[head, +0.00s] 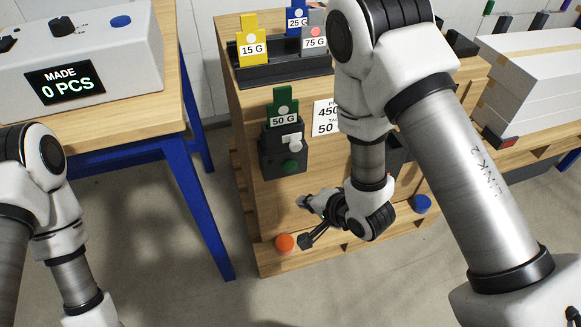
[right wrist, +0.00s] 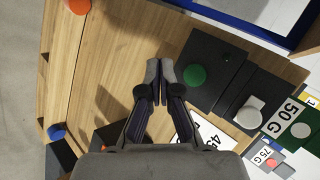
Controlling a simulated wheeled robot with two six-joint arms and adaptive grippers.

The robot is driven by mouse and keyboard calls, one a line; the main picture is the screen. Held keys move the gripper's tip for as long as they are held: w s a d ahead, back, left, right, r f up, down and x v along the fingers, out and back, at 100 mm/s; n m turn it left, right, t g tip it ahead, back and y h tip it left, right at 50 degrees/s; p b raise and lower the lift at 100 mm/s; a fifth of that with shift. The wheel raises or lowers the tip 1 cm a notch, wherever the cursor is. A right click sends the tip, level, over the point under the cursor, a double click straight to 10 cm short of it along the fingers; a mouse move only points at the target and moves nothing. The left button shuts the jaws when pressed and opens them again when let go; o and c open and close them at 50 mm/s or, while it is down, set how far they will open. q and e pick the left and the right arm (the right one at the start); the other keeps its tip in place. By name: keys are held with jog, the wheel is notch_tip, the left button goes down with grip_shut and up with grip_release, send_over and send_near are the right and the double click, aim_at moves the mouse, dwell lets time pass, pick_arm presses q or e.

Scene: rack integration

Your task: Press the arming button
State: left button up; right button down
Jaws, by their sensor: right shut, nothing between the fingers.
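A round green button (head: 291,166) sits low on a dark box (head: 270,150) on the front of the wooden stand; it also shows in the right wrist view (right wrist: 194,76). An orange button (head: 285,242) and a blue button (head: 422,203) sit low on the same stand. I cannot tell which one is the arming button. My right gripper (head: 302,202) is below the green button and above the orange one in the head view. In the right wrist view its fingers (right wrist: 159,72) are together and empty, beside the green button with a gap. My left gripper is out of frame.
A light grey knob (head: 295,145) and a green 50 G tag (head: 284,108) are above the green button. A black rack (head: 265,73) with several weight tags stands on top. A counter box (head: 120,65) reading "MADE 0 PCS" is on the left table. White boxes (head: 530,75) stand right.

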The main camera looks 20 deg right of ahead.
send_near(287, 172)
jog(key=x, duration=0.3)
jog(key=s+f+x, duration=0.1)
jog(key=x, duration=0.1)
jog(key=shift+w+a+f+p, duration=0.15)
jog(key=shift+w+a+p, duration=0.1)
jog(key=shift+p, duration=0.15)
dwell(0.8)
jog(key=shift+w+p, duration=0.35)
jog(key=shift+w, duration=0.4)
dwell(0.5)
jog(key=shift+s+p, duration=0.1)
jog(key=shift+p, duration=0.2)
jog(key=shift+s, duration=0.7)
